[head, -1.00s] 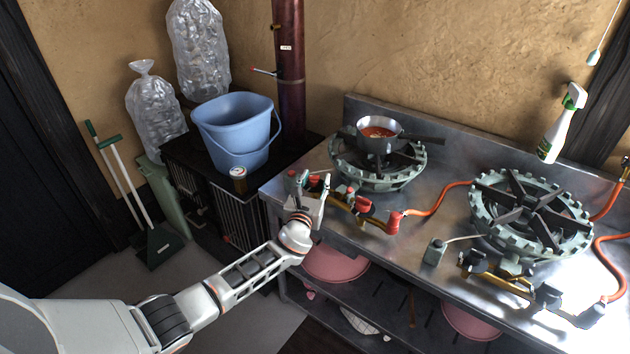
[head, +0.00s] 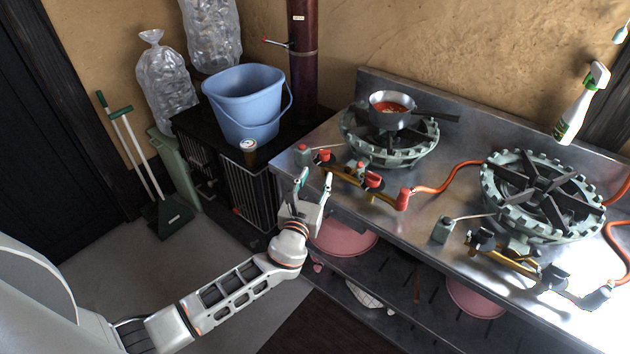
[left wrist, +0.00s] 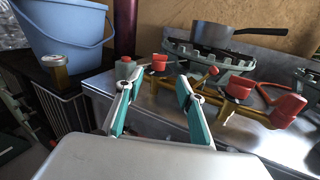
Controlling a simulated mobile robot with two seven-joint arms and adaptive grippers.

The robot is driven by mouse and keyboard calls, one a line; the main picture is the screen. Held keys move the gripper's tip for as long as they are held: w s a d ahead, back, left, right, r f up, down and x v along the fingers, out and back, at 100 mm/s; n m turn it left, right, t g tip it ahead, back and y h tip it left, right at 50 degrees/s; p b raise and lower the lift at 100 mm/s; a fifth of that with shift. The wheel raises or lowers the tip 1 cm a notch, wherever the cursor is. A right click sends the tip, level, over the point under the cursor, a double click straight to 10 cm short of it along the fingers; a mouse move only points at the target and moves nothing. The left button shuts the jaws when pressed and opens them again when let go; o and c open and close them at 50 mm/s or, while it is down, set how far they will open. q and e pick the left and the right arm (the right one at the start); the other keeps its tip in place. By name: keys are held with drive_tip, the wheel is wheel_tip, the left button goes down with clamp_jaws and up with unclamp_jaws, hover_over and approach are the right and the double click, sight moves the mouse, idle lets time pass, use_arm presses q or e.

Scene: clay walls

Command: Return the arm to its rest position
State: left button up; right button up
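My left gripper (head: 314,183) is at the front edge of the steel counter (head: 300,152), in front of the left burner's brass valve pipe (head: 350,176). In the left wrist view its two fingers (left wrist: 158,100) stand apart with nothing between them, so it is open and empty. The left arm reaches in from the lower left of the head view. My right gripper is not in view.
A small pot (head: 391,112) with red food sits on the left burner (head: 372,150). A second burner (head: 540,195) is at right. A blue bucket (head: 245,105) and a can (head: 248,146) stand on a black cabinet. Pink basins (head: 345,238) are below the counter.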

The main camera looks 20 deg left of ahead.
use_arm(q)
drive_tip(key=shift+s, duration=0.3)
drive_tip(key=s+d+f+n+g+h, duration=0.15)
drive_tip(key=s+f+n+g, duration=0.35)
drive_tip(key=s+f+n, duration=0.85)
drive_tip(key=s+f+n+g+h, duration=0.2)
drive_tip(key=s+f+n, duration=0.2)
drive_tip(key=s+n, duration=1.4)
drive_tip(key=shift+h, duration=0.25)
